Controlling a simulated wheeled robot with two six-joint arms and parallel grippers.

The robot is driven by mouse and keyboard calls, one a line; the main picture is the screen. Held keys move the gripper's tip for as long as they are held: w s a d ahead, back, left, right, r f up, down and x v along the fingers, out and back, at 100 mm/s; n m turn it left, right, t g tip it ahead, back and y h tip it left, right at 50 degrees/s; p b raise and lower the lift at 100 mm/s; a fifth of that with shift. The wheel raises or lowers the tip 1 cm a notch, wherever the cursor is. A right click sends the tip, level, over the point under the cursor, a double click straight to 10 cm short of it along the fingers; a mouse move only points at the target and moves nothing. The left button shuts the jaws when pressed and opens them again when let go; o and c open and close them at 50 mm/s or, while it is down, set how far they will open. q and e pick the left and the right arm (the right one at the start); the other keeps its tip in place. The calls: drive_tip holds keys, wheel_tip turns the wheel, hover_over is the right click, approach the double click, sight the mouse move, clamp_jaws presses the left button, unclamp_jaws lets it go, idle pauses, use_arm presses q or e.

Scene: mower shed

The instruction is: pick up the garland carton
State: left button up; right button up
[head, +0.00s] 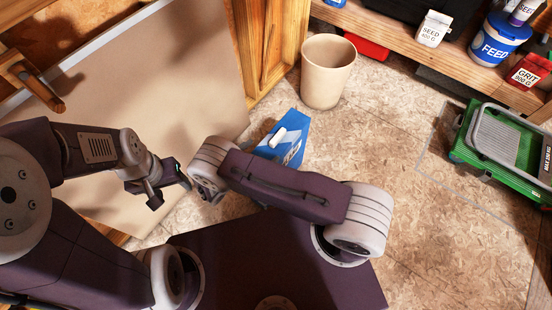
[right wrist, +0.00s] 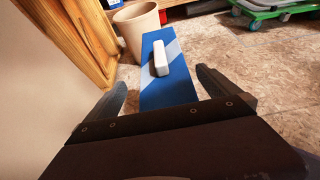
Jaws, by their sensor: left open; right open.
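A blue carton (head: 286,138) with a paler band and a white block-like handle on top stands on the floor. Its label is partly hidden by my right arm, so I cannot read its name. In the right wrist view the carton (right wrist: 166,80) lies ahead, between the lines of the two fingers. My right gripper (right wrist: 165,95) is open and empty, one finger to each side of the carton; no contact shows. In the head view my right arm hides that gripper. My left gripper (head: 172,188) is open and empty, left of the carton.
A beige bin (head: 327,72) stands behind the carton, near a wooden post (head: 272,45). A beige panel (head: 165,75) is at the left. A green trolley (head: 490,150) is at the right, below a shelf with a feed tub (head: 498,40). The floor between is clear.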

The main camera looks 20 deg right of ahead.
sight(271, 145)
drive_tip(key=shift+w+d, duration=0.15)
drive_tip(key=shift+d, duration=0.15)
drive_tip(key=b+x, duration=0.1)
drive_tip(key=x, duration=0.1)
drive_tip(key=shift+w+d+f, duration=0.15)
drive_tip(key=shift+f, duration=0.05)
drive_tip(key=shift+w+d, duration=0.15)
drive_tip(key=shift+d, duration=0.1)
drive_tip(key=b+x, duration=0.2)
drive_tip(key=x, duration=0.2)
drive_tip(key=shift+d+f, duration=0.1)
drive_tip(key=shift+f, duration=0.1)
drive_tip(key=shift+w+d, duration=0.25)
drive_tip(key=shift+d, duration=0.1)
drive_tip(key=c, duration=1.8)
